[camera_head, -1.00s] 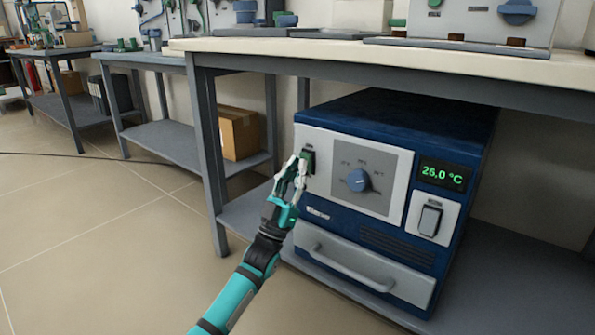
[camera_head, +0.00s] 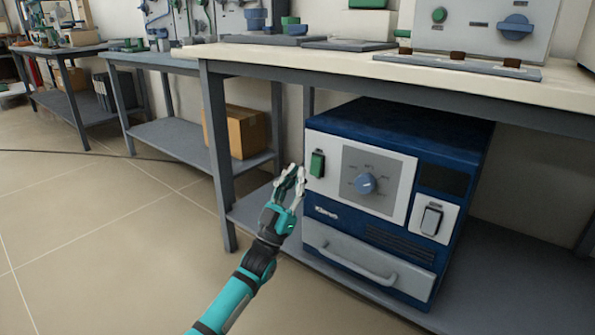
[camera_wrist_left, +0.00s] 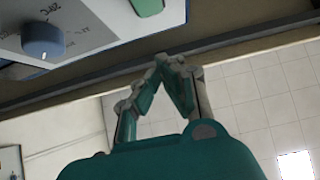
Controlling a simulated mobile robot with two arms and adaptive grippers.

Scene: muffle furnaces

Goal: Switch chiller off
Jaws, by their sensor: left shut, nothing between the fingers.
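The chiller (camera_head: 338,220) is a blue box with a light grey front on the shelf under the workbench. Its green switch (camera_head: 317,164) is at the panel's upper left, and a blue dial (camera_head: 365,183) sits to its right. The display (camera_head: 442,180) is dark. A white rocker switch (camera_head: 431,220) is below the display. My left gripper (camera_head: 291,172) is shut and empty, just left of the green switch and apart from it. In the left wrist view the fingertips (camera_wrist_left: 166,60) meet; the green switch (camera_wrist_left: 147,5) and dial (camera_wrist_left: 43,40) show above. My right gripper is not in view.
The workbench top (camera_head: 350,60) overhangs the chiller, and its grey leg (camera_head: 218,150) stands left of my gripper. A drawer handle (camera_head: 355,266) sticks out from the chiller's lower front. A cardboard box (camera_head: 248,133) sits on the shelf behind. The floor at left is open.

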